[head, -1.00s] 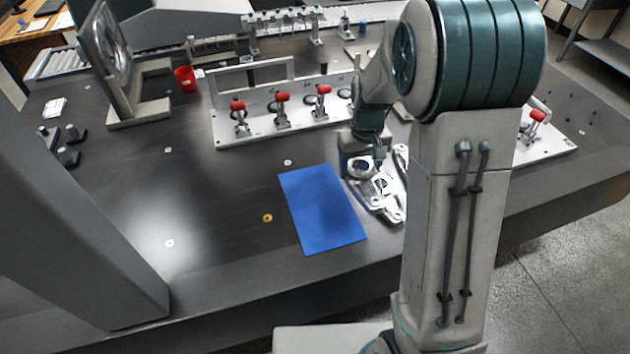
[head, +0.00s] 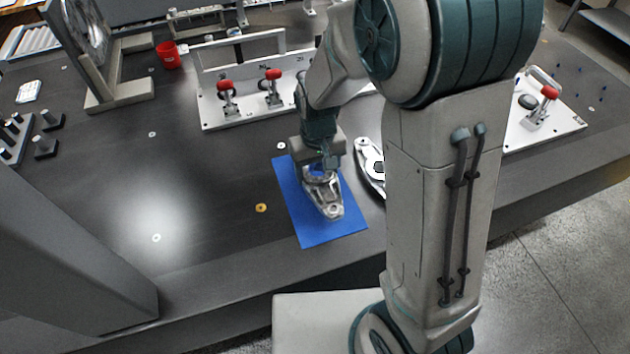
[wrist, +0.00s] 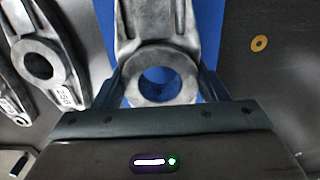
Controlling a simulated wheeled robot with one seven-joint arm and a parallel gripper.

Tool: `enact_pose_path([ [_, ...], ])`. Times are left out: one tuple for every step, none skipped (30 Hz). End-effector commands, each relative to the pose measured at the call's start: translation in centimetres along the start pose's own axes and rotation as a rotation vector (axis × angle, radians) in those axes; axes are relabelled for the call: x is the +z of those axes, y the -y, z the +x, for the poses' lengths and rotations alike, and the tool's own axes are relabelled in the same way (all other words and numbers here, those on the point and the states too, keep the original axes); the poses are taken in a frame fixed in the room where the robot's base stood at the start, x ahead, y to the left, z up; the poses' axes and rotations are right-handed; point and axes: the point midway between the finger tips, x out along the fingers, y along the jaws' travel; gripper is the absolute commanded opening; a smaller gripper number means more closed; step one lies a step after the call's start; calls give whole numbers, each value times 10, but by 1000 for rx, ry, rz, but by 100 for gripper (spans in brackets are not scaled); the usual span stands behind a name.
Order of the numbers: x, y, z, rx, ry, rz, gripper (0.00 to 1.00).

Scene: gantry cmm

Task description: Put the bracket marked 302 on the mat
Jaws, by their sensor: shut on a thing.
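My gripper (head: 320,168) is shut on a grey metal bracket (head: 325,197). The held bracket is over the blue mat (head: 343,228) in the head view; whether it touches the mat is hard to tell. In the wrist view the held bracket (wrist: 160,75) shows its round ring end between the fingers, with blue mat (wrist: 208,40) behind it. No number is readable on it. The mat lies flat near the table's front edge.
Another bracket (head: 370,162) lies right of the mat, partly behind my arm. In the wrist view, a bracket with a tag reading about 254 (wrist: 50,68) lies at left beside another. A brass washer (head: 261,208) lies left of the mat. A white fixture plate (head: 215,112) with red-handled clamps stands behind.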

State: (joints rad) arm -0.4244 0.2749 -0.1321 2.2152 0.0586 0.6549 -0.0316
Motion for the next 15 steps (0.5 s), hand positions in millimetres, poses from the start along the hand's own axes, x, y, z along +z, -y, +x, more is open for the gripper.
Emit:
enact_pose_path([
  [1,3,2,0,0,0,26],
  [2,4,2,0,0,1,26],
  [2,4,4,0,0,2,26],
  [2,5,5,0,0,2,26],
  [2,5,7,0,1,2,26],
  [2,5,11,0,1,3,26],
  [2,4,15,0,1,3,26],
  [2,4,19,0,2,3,26],
  [3,4,25,0,3,3,26],
  [3,4,30,0,3,3,26],
  [3,4,34,0,3,3,26],
  [3,4,40,0,2,3,26],
  [3,4,42,0,2,2,26],
  [2,4,43,0,1,2,26],
  [2,4,44,0,0,3,26],
])
